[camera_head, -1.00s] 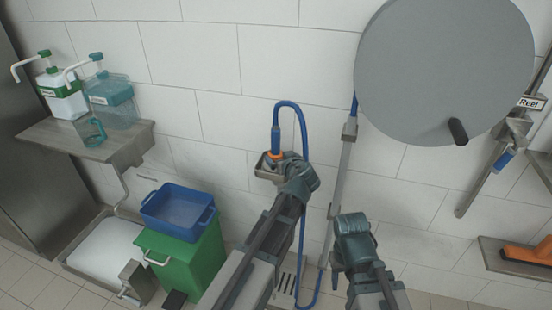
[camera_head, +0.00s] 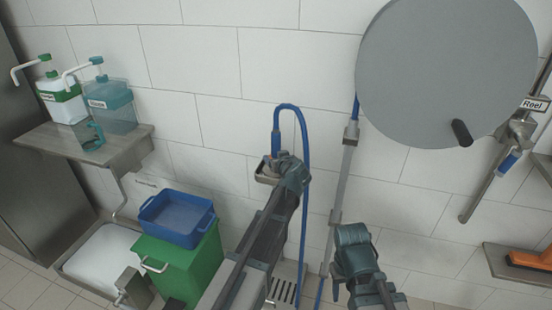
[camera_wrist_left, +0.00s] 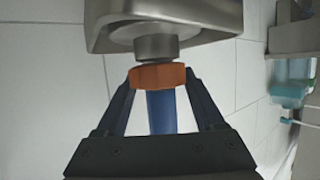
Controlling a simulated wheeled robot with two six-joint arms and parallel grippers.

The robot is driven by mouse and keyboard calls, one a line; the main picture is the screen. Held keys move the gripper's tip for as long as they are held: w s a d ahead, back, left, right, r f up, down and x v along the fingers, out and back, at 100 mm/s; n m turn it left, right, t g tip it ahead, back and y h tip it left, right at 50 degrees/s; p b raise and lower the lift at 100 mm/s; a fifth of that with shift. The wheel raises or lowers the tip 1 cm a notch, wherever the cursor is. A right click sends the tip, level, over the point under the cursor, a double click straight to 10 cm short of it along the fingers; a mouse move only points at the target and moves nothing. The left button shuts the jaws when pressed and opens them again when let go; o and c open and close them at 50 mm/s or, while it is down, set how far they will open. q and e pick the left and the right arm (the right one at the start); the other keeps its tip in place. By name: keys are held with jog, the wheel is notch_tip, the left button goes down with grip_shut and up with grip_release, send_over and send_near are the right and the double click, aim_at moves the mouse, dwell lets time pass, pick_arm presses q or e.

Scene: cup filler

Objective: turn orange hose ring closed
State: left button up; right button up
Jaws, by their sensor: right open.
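The orange hose ring (camera_wrist_left: 158,77) sits below a grey metal fitting (camera_wrist_left: 157,47) in the left wrist view, with the blue hose (camera_wrist_left: 161,112) coming out of it. My left gripper (camera_wrist_left: 158,80) has one dark finger against each side of the ring. In the head view, my left gripper (camera_head: 277,167) is at the wall fitting (camera_head: 265,172) and its wrist mostly hides the ring. The blue hose (camera_head: 304,130) loops up and down the wall there. My right gripper (camera_head: 337,282) is apart to the lower right, open and empty.
A big grey reel disc (camera_head: 445,65) hangs at upper right. A vertical pipe (camera_head: 342,185) runs between my grippers. At left are a shelf (camera_head: 125,150) with dispenser bottles, a blue tub (camera_head: 165,236) and a green bin (camera_head: 190,275). The wall between shelf and fitting is free.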

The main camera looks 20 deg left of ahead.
pick_arm(q)
jog(key=c, duration=0.8)
jog(key=shift+c, duration=0.2)
jog(key=shift+s+m+t+h, duration=0.1)
jog(key=shift+m+t+h, duration=0.2)
jog(key=shift+m+h, duration=0.1)
jog(key=shift+m+t+h, duration=0.3)
jog(key=shift+m+h, duration=0.5)
jog(key=shift+h, duration=0.1)
jog(key=shift+a+m+t+h, duration=0.1)
jog(key=shift+m+t+h, duration=0.3)
jog(key=shift+m+h, duration=2.75)
jog(key=m+h, duration=0.1)
jog(key=h, duration=0.1)
jog(key=m+g+h, duration=0.1)
jog(key=m+h, duration=0.1)
jog(key=m+g+h, duration=0.1)
jog(key=h, duration=0.1)
jog(key=shift+w+m, duration=0.25)
jog(key=shift+s+m+g+h, duration=0.1)
jog(key=shift+m+g+h, duration=0.9)
jog(key=shift+m, duration=0.2)
jog(key=shift+s, duration=0.15)
